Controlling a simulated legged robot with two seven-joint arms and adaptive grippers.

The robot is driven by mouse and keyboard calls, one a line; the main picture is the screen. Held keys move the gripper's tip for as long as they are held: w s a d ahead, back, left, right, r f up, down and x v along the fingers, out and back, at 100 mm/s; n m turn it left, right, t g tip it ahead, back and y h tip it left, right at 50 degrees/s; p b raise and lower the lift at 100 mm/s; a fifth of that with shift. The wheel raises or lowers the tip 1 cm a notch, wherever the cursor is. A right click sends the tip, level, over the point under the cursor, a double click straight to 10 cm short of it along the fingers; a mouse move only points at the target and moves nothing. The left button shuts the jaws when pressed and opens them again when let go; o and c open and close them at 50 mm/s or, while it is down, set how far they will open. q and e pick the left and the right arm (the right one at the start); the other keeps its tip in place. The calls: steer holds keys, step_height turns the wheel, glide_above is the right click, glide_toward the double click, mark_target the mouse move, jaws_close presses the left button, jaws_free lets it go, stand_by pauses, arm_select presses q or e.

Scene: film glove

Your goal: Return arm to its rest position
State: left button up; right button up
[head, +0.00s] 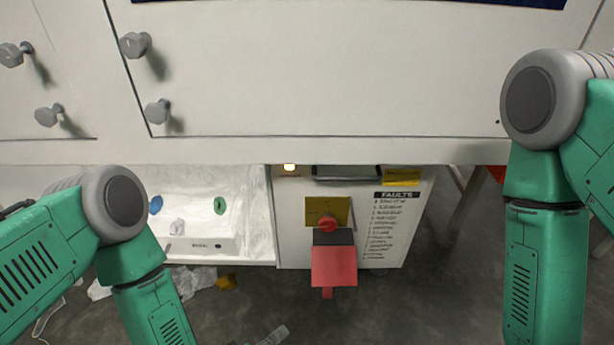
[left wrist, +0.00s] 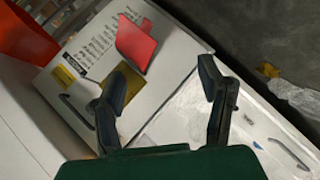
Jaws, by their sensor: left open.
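My left arm (head: 130,240) comes in from the left in the head view, bends at a grey joint and runs down out of the bottom edge. My left gripper (left wrist: 163,70) shows in the left wrist view, with its two dark fingers spread and nothing between them. It points toward the white fault panel, which also shows in the head view (head: 292,230). I cannot tell whether it touches anything. My right arm (head: 545,230) comes in from the right and runs down out of the bottom edge; its gripper is out of view.
The panel carries a red knob (head: 327,224) on a yellow plate, a protruding red flap (head: 334,266) and a black handle (head: 346,172). A white tray (head: 205,244) with small items stands left of it. A white cabinet front (head: 330,80) with grey knobs spans above. Crumpled plastic (head: 200,278) lies on the floor.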

arm_select(q)
steer(key=s+a+r+m+g+y, duration=0.2)
steer(key=s+a+m+g+y, duration=0.15)
steer(key=s+a, duration=0.5)
steer(key=s+a+r+m+g+y, duration=0.3)
steer(key=s+a+g, duration=0.2)
steer(key=a, duration=0.6)
step_height(320, 180, up, 18)
steer(key=p, duration=1.8)
steer(key=shift+s+a+r, duration=0.15)
steer(key=shift+s+a, duration=0.1)
steer(key=shift+s, duration=0.15)
